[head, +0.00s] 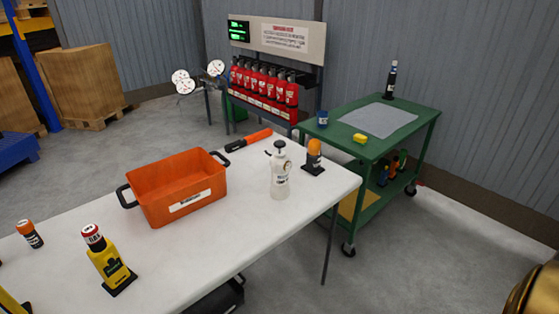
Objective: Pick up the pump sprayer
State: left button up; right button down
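The pump sprayer (280,180) stands upright on the white table (230,245), near its far right part. It has a pale, translucent bottle with a label and a dark pump head on top. Nothing covers it in the head view. Neither of my grippers shows in this view.
An orange crate (176,190) with black handles stands left of the sprayer. An orange-topped beacon (314,155) on a dark base stands close to its right, and an orange-and-black tool (248,140) lies behind. A yellow device (108,262) stands front left. A green cart (410,130) is beyond the table.

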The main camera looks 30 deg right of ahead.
aim_at(281, 164)
jog(key=z, duration=1.2)
